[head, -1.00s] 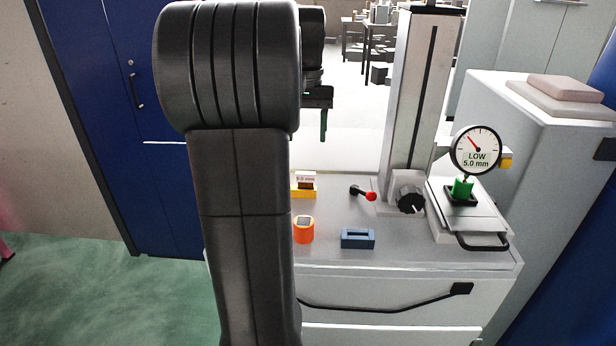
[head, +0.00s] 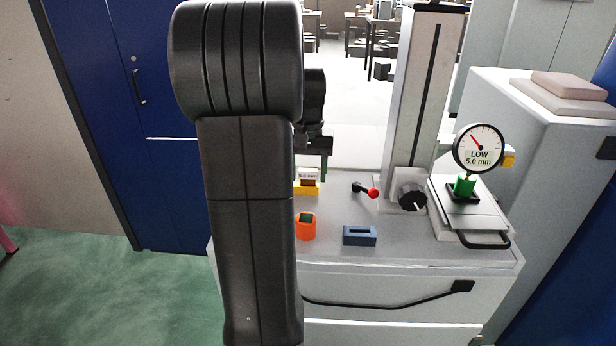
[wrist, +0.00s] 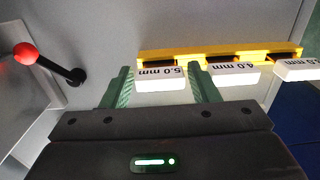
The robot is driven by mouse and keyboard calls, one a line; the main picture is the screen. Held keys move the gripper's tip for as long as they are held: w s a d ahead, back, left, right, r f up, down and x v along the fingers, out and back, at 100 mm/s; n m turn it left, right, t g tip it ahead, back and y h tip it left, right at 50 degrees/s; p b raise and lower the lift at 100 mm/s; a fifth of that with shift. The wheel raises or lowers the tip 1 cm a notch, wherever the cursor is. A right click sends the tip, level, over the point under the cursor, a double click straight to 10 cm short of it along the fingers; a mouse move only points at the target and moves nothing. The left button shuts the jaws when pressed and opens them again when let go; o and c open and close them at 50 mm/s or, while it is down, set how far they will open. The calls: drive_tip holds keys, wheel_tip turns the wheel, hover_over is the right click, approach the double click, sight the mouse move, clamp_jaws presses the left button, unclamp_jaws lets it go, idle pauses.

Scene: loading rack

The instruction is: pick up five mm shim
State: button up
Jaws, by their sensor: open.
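The five mm shim, with a white label reading 5.0 mm (wrist: 161,78), sits in a yellow holder (wrist: 190,52) on the bench. In the head view its label (head: 308,174) shows just right of my arm, above the yellow holder. My gripper (wrist: 163,85) is open in the wrist view, with one green finger on each side of the 5.0 mm label. I cannot tell whether the fingers touch it. In the head view my gripper (head: 324,168) is partly hidden behind my arm and hangs just above the holder.
The 4.0 mm shim (wrist: 232,74) is close beside the right finger, with another shim (wrist: 297,70) beyond it. A red-knobbed lever (head: 373,193) stands right of the holder.

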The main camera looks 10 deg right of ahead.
sight(308, 170)
drive_tip(key=c, duration=0.7)
drive_tip(key=shift+c, duration=0.2)
wheel_tip(308, 170, up, 10)
drive_tip(key=shift+r, duration=0.1)
